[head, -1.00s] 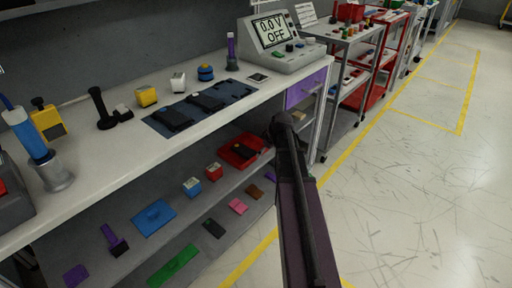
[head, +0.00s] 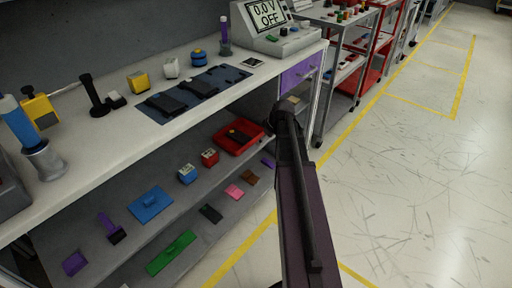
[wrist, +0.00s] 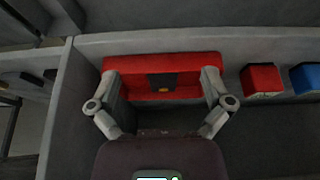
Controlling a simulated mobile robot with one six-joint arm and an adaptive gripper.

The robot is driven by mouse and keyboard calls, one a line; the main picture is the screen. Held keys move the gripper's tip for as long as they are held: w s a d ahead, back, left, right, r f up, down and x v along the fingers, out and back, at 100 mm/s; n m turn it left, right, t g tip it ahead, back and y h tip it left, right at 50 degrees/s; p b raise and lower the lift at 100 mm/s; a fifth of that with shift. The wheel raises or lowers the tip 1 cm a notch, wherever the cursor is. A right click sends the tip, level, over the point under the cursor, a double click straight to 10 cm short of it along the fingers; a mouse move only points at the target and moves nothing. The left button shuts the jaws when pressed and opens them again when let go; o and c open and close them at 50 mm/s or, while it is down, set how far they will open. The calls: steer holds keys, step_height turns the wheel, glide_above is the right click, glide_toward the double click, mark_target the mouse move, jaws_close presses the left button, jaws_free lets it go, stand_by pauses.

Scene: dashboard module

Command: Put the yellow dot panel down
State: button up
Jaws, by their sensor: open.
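The yellow dot panel, a small dark plate with a yellow-orange spot (wrist: 161,88), lies in the red tray (wrist: 140,66) in the wrist view. In the head view the dark plate (head: 239,136) shows small in the red tray (head: 222,142) on the lower shelf. My gripper (wrist: 161,82) is open, its two fingers apart on the left and right of the plate, over the tray, and not touching the plate. The gap between fingertips and tray cannot be judged. In the head view my gripper is hidden behind my arm.
The worktop (head: 110,150) above the shelf is an overhead edge. A red block (wrist: 261,79) and a blue block (wrist: 305,78) stand right of the tray in the wrist view. A purple drawer (head: 301,70) is near my arm. The floor at the right is clear.

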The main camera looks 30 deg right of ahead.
steer(key=s+a+m+g, duration=0.1)
steer(key=s+a, duration=0.3)
steer(key=a, duration=0.5)
steer(key=s+a+f+m+g+h, duration=0.1)
steer(key=s+a, duration=0.3)
steer(key=a, duration=0.6)
steer(key=s+a+m+g, duration=0.2)
steer(key=s+a, duration=0.2)
steer(key=a, duration=0.5)
steer(key=shift+s+a+f+h, duration=0.2)
steer(key=shift+a+h, duration=0.05)
steer(key=shift+h, duration=0.05)
